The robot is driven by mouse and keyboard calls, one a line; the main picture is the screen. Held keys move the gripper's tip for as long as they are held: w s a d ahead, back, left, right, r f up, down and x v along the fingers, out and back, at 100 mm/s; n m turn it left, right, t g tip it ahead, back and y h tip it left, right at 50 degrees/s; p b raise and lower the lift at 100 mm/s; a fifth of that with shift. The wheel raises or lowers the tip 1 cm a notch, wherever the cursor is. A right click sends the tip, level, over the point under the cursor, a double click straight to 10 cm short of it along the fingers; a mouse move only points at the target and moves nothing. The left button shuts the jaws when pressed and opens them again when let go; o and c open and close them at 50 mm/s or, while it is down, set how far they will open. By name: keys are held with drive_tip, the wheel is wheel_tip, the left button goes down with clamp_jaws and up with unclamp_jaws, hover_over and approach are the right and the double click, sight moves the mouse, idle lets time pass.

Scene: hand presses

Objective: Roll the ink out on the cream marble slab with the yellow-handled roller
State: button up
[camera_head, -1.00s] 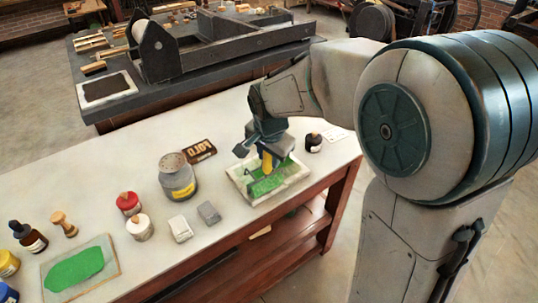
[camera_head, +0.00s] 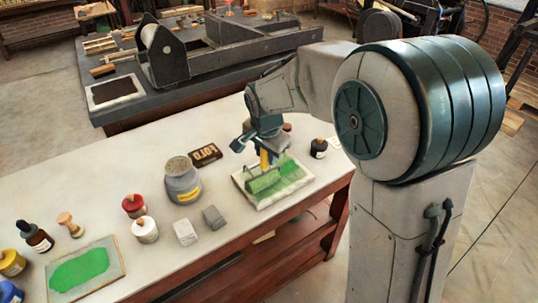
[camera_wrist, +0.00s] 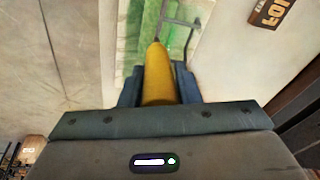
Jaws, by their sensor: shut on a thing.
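The cream marble slab (camera_head: 296,185) lies near the right end of the white-topped bench, with green ink across much of its top. My gripper (camera_head: 263,151) is above the slab, shut on the yellow handle (camera_head: 265,161) of the roller. The roller's green-coated drum (camera_head: 265,182) is low over the left part of the slab and appears to touch it. In the wrist view the yellow handle (camera_wrist: 158,78) stands between my fingers, with the roller's thin metal frame (camera_wrist: 180,23) beyond. The drum is mostly hidden there.
A dark bottle (camera_head: 318,149) stands just behind the slab's right side. A lettered block (camera_head: 205,154), grey can (camera_head: 182,184) and two small blocks (camera_head: 186,232) lie to the left. Farther left is a plate with green ink (camera_head: 110,278). The bench front edge is close to the slab.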

drive_tip(key=shift+w+a+p, duration=1.05)
drive_tip(key=shift+w+a, duration=1.1)
drive_tip(key=shift+w, duration=1.05)
drive_tip(key=shift+s+d+b, duration=2.4)
drive_tip(key=shift+s+d, duration=0.85)
drive_tip(key=shift+s, duration=1.6)
drive_tip(key=shift+w+a+r+p, duration=0.1)
drive_tip(key=shift+w+a+p, duration=0.1)
drive_tip(key=shift+w+a, duration=0.35)
drive_tip(key=shift+w+a+f+p, duration=0.1)
drive_tip(key=shift+w+a+p, duration=0.2)
drive_tip(key=shift+w, duration=0.5)
drive_tip(key=shift+w+a+r+p, duration=0.1)
drive_tip(key=shift+w+a, duration=0.4)
drive_tip(key=shift+w, duration=0.15)
drive_tip(key=shift+w+a+p, duration=1)
drive_tip(key=shift+w+a, duration=0.9)
drive_tip(key=shift+w, duration=0.95)
drive_tip(key=shift+s+d+b, duration=0.65)
drive_tip(key=shift+s+d, duration=0.2)
drive_tip(key=shift+s, duration=0.4)
drive_tip(key=shift+s+d+b, duration=0.7)
drive_tip(key=shift+s+d, duration=0.15)
drive_tip(key=shift+s, duration=0.45)
drive_tip(key=shift+s+d+b, duration=0.65)
drive_tip(key=shift+s+d, duration=0.2)
drive_tip(key=shift+s, duration=0.4)
drive_tip(key=shift+s+d+b, duration=0.3)
drive_tip(key=shift+s+d, duration=0.4)
drive_tip(key=shift+s, duration=0.3)
